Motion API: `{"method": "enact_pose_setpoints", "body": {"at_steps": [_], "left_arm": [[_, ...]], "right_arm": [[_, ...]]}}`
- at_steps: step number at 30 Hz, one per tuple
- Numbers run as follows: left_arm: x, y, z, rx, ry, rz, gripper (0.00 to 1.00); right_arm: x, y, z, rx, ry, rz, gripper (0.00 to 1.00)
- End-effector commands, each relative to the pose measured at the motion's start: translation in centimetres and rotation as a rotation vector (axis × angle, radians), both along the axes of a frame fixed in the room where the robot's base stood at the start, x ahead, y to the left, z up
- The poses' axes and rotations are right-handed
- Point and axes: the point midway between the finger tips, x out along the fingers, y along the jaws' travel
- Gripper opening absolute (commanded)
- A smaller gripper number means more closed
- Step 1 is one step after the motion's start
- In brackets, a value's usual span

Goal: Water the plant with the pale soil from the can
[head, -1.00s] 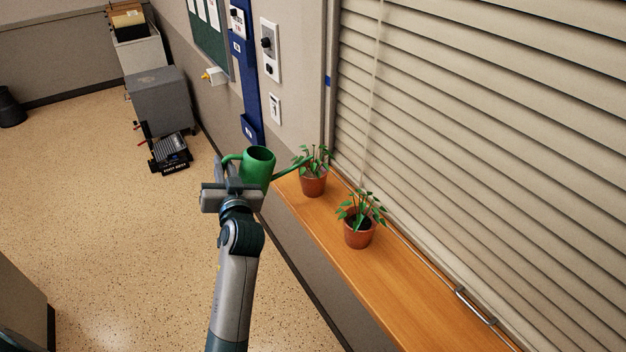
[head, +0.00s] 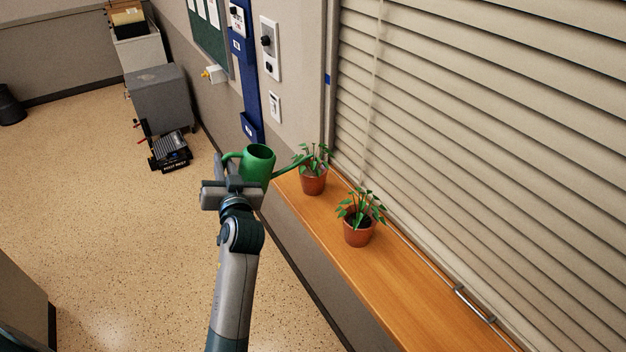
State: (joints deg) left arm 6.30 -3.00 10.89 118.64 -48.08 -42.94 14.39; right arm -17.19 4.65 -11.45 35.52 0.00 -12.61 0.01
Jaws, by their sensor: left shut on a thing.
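The green watering can (head: 260,166) is in the grip of my left gripper (head: 232,186), just off the far end of the wooden sill. The can looks close to upright, and its spout points right to the leaves of the far plant (head: 313,172). The spout tip is at or over that pot's rim; no water shows. The near plant (head: 359,222) stands closer on the sill, and its soil looks dark. The far pot's soil is mostly hidden by leaves and spout, so its shade is hard to tell. My right gripper is out of view.
The wooden sill (head: 408,292) runs along a window with closed blinds (head: 480,130); its near part is bare. A metal rail lies along the blinds' foot. A grey cabinet (head: 160,98) and a dark toolbox-like object (head: 171,152) stand on the floor at back left. The floor beside the arm is clear.

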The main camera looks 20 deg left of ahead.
Motion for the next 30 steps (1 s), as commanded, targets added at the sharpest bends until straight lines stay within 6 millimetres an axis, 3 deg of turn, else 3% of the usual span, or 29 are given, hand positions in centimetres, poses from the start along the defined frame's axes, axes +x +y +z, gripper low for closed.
{"method": "enact_pose_setpoints", "body": {"at_steps": [30], "left_arm": [[0.1,-0.1,1.1,0.029,0.021,0.0,0.0]], "right_arm": [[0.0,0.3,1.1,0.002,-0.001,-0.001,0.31]]}}
